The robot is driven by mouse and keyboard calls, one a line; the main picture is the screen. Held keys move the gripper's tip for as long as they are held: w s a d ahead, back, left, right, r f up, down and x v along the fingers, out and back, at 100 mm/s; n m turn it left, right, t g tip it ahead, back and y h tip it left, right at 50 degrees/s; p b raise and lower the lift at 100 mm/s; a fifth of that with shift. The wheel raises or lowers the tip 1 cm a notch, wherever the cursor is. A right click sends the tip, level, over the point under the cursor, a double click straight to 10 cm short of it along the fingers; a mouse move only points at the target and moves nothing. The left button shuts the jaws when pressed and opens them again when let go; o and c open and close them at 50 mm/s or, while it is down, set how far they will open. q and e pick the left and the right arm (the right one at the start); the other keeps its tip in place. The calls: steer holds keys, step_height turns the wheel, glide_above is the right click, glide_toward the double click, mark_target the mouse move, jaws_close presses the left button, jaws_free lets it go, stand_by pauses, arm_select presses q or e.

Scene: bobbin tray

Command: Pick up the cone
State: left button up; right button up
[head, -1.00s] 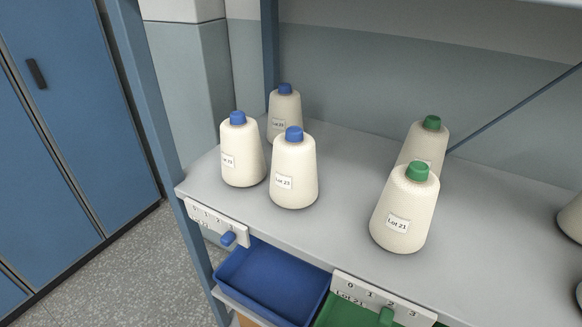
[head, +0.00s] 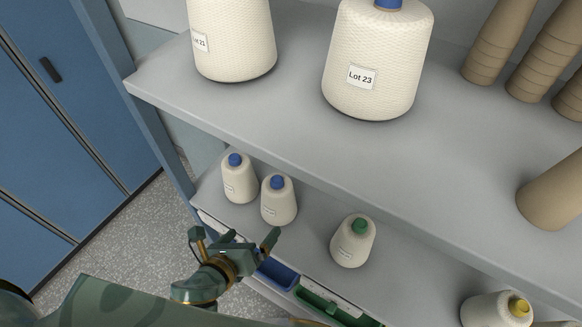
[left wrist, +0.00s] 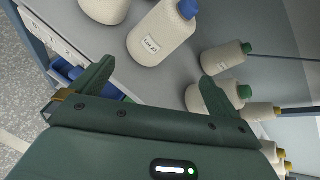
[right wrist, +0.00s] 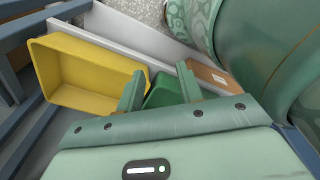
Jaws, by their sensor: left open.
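On the lower shelf, two cream cones with blue tips stand side by side, a left one (head: 239,180) and a right one (head: 279,202). A cone with a green tip (head: 353,243) stands to their right. My left gripper (head: 252,240) is open and empty at the shelf's front, just below the right blue-tipped cone. In the left wrist view, a blue-tipped cone labelled Lot 23 (left wrist: 160,35) is upright beyond the open fingers (left wrist: 156,72), apart from them. My right gripper (right wrist: 160,72) has its fingers apart with nothing between them, above a green bin (right wrist: 163,92).
The upper shelf (head: 290,110) overhangs the lower one and holds two large cones (head: 378,65) and several brown tubes (head: 550,190). A yellow-tipped cone (head: 497,308) is at lower right. Blue (head: 278,273) and green bins sit under the lower shelf's edge. A yellow bin (right wrist: 85,75) shows in the right wrist view.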

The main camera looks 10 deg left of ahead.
mark_target(269, 201)
arm_select(q)
steer(key=w+m, duration=0.1)
steer(key=w, duration=0.2)
steer(key=w+d+f+m, duration=0.1)
steer(key=w+m, duration=0.1)
steer(key=w, duration=0.1)
steer(key=w+f+m, duration=0.1)
steer(key=w+m, duration=0.1)
steer(key=w, duration=0.2)
steer(key=shift+w+d+f+t+y+b, duration=0.1)
steer(key=shift+d+t+y+b, duration=0.05)
steer(key=shift+t+y+b, duration=0.2)
steer(key=shift+w+f, duration=0.15)
steer(key=shift+w, duration=0.1)
steer(key=x, duration=0.3)
steer(key=b+x, duration=0.1)
steer(key=x, duration=0.1)
steer(key=shift+w+d+f, duration=0.15)
steer(key=shift+d+f, duration=0.15)
steer(key=shift+d, duration=0.05)
steer(key=c, duration=1.1)
arm_select(e)
step_height(269, 201, down, 2)
steer(key=shift+s+f, duration=0.1)
steer(key=shift+s, duration=0.05)
arm_select(q)
steer(key=shift+r, duration=0.15)
steer(key=shift+c, duration=0.2)
arm_select(e)
steer(key=shift+a, duration=0.1)
